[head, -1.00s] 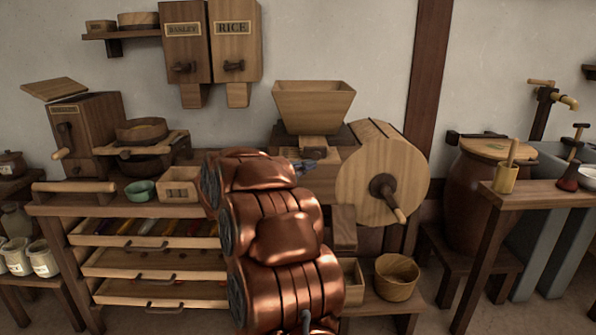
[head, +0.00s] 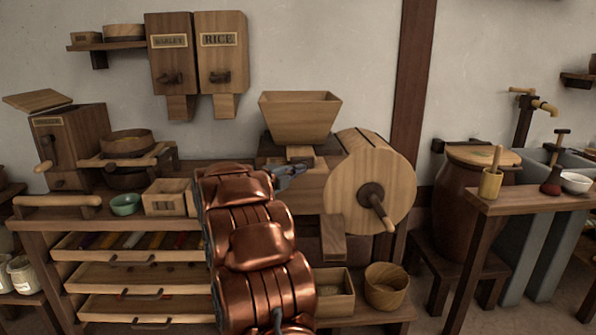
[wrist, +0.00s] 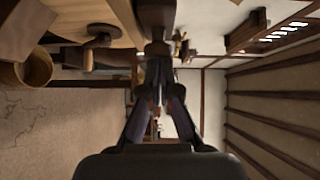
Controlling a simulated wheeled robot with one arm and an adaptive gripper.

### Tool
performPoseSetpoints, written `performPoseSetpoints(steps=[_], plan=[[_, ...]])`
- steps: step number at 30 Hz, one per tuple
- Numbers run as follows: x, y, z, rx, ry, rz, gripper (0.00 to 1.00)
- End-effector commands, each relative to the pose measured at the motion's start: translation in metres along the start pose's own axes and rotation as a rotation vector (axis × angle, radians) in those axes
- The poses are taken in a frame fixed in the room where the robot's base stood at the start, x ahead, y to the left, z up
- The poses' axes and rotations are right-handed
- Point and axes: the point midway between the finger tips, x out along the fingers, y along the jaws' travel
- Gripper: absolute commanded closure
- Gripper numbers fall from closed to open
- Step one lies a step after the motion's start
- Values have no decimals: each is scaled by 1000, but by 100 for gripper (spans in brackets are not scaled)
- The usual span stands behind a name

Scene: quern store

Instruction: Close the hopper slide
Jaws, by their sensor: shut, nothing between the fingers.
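The wooden hopper (head: 300,118) sits on top of the mill, in the upper middle of the head view. A small pale wooden piece (head: 301,154), which looks like the hopper slide, shows just under the hopper's base. My gripper (head: 300,168) is just below and left of this piece, in front of the mill body. Its fingers are shut with nothing between them; I cannot tell whether they touch the mill. In the wrist view the fingers (wrist: 157,95) come together at the centre, and the slide cannot be made out.
The mill's round drum (head: 368,185) with its crank handle (head: 377,207) stands right of my gripper. A small box (head: 170,197) and a green bowl (head: 126,204) are on the bench to the left. A round tub (head: 385,286) stands low in front of the mill.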

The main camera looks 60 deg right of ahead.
Motion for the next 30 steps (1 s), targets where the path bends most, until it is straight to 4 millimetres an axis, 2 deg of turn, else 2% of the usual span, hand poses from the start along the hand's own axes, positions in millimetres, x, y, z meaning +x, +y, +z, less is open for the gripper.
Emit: performPoseSetpoints(steps=[5,18,30], plan=[[6,-1,8,2,-3,3,100],[35,-3,40,2,-1,1,100],[44,-3,43,0,-2,-2,100]])
